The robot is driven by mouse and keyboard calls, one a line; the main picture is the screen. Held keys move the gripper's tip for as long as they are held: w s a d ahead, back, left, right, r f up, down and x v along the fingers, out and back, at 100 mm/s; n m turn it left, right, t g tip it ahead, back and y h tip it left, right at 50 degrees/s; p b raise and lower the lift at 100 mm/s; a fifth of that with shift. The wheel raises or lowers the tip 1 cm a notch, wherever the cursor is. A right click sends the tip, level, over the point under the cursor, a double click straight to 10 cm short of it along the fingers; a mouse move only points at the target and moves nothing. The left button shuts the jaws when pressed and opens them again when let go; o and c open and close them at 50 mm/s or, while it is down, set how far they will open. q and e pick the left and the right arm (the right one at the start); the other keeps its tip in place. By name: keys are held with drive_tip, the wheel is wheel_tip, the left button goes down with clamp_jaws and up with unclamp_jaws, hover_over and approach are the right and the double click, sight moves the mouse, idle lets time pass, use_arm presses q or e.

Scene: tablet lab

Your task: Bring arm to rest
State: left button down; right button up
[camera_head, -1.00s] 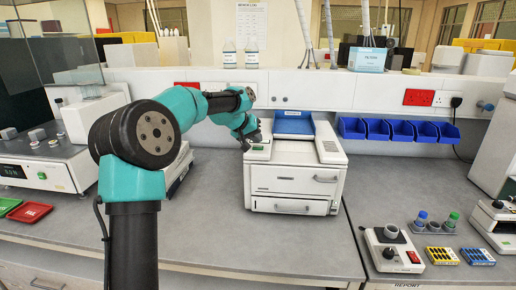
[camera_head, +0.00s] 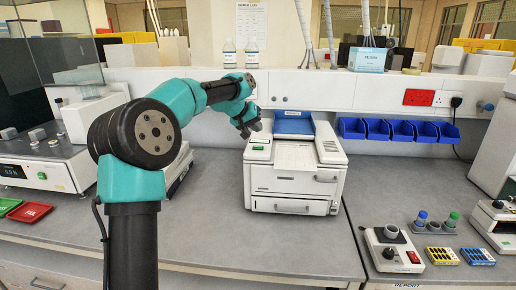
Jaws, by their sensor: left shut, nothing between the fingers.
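My left arm comes in from the left, teal and black, and reaches over the bench. Its gripper (camera_head: 251,127) is shut and empty. In the picture it is just above the top left of a white printer (camera_head: 295,185), near the printer's small green-lit panel (camera_head: 260,148). A pale sheet (camera_head: 293,156) lies on top of the printer, in front of its blue tray (camera_head: 294,125). The gripper appears clear of the printer. My right gripper is not in view.
A white instrument (camera_head: 40,165) and green and red trays (camera_head: 30,212) are at left. Blue bins (camera_head: 388,130) hang at the back right. A small mixer-like device (camera_head: 393,250) and tube rack (camera_head: 434,224) stand at right. The front middle bench (camera_head: 250,240) is clear.

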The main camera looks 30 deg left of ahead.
use_arm(q)
drive_tip(key=shift+r, duration=0.5)
idle(0.4)
